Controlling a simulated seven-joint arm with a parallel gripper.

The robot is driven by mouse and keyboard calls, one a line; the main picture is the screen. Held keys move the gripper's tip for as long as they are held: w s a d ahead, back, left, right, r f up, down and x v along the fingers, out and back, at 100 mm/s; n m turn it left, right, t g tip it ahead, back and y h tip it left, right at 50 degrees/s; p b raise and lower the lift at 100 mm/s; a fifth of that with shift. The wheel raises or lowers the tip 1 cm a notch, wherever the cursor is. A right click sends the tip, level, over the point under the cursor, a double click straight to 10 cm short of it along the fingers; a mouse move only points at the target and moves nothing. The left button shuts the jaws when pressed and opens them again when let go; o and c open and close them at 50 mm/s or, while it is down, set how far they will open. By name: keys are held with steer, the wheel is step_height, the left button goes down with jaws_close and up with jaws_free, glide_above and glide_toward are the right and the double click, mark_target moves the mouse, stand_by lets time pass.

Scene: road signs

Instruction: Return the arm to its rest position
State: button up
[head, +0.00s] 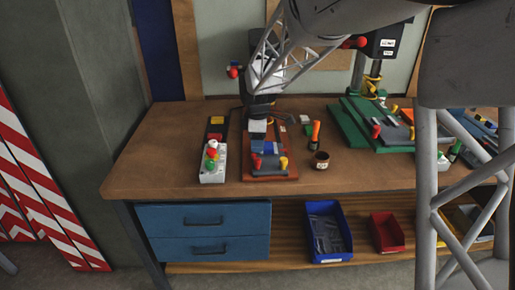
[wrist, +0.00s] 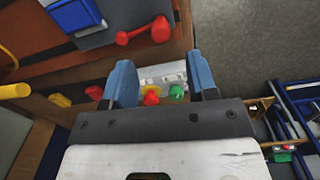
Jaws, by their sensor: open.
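My arm reaches in from the upper right in the head view, with my gripper (head: 258,143) low over the left part of the wooden bench. In the wrist view my gripper (wrist: 162,82) has its two blue fingers apart, with nothing held between them. Beyond the fingers, a pale control box (wrist: 165,73) with red, yellow and green buttons shows. In the head view this control box (head: 212,172) stands left of my gripper. A red-brown fixture (head: 271,177) with red and yellow knobs lies under or just in front of my gripper; the exact clearance cannot be told.
A green fixture (head: 349,126) is farther right. Blue drawers (head: 205,231), a blue bin (head: 329,231) and a red bin (head: 387,231) are below. The bench's left end (head: 145,165) is clear.

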steer(key=shift+r, duration=0.25)
steer(key=shift+s+d+r, duration=0.15)
steer(key=shift+s+r, duration=0.05)
steer(key=s+d+r+m+t, duration=0.1)
steer(key=s+d+r+m, duration=0.3)
steer(key=s, duration=0.4)
steer(key=s+d+r+m, duration=0.4)
steer(key=s, duration=0.4)
steer(key=s+d+m, duration=0.3)
steer(key=s+m, duration=0.1)
steer(key=s, duration=0.7)
steer(key=s+d+m+t, duration=0.1)
steer(key=s+d+m, duration=0.2)
steer(key=s, duration=0.8)
steer(key=shift+d+f+m+t, duration=0.25)
steer(key=shift+m+t, duration=0.05)
steer(key=shift+m, duration=0.9)
